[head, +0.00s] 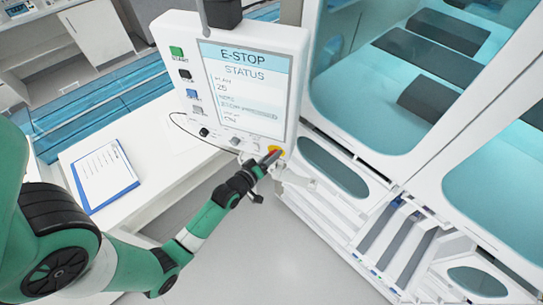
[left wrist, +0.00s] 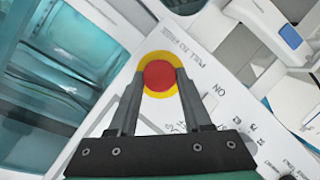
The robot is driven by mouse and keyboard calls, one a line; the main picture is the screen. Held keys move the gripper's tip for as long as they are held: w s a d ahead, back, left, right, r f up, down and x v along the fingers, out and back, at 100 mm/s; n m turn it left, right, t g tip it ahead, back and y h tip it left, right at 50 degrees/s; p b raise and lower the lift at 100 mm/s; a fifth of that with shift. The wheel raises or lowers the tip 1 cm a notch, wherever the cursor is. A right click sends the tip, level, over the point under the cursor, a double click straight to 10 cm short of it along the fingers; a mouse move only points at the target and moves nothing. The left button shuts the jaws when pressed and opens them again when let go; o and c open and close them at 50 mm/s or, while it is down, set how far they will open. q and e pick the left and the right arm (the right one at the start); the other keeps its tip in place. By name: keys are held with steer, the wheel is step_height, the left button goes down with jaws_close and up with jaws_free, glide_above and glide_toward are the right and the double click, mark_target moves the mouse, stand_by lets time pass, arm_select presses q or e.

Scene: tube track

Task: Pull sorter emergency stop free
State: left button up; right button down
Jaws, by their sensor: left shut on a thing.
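The emergency stop is a round red button on a yellow ring (head: 277,149) at the lower right corner of the white E-STOP panel (head: 297,60). In the left wrist view the red button (left wrist: 159,76) sits between my left gripper's two dark fingertips (left wrist: 159,85). My left gripper (head: 270,158) reaches the button from below in the head view and is shut on it. The gripper covers part of the button there. Lettering that reads like "PULL TO" runs beside the yellow ring in the left wrist view. My right gripper is not in view.
The panel carries a status screen (head: 243,95) and several small buttons and knobs. A white machine with teal windows (head: 355,90) stands close on the right. A clipboard (head: 104,175) lies on the white table at the left. Grey floor is open below the panel.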

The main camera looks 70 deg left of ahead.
arm_select(q)
jaws_close()
steer(key=shift+s+d, duration=0.25)
steer(key=o, duration=1)
jaws_free()
steer(key=shift+o, duration=0.2)
steer(key=v, duration=1.1)
steer(key=shift+s+d, duration=0.2)
steer(key=shift+s, duration=0.05)
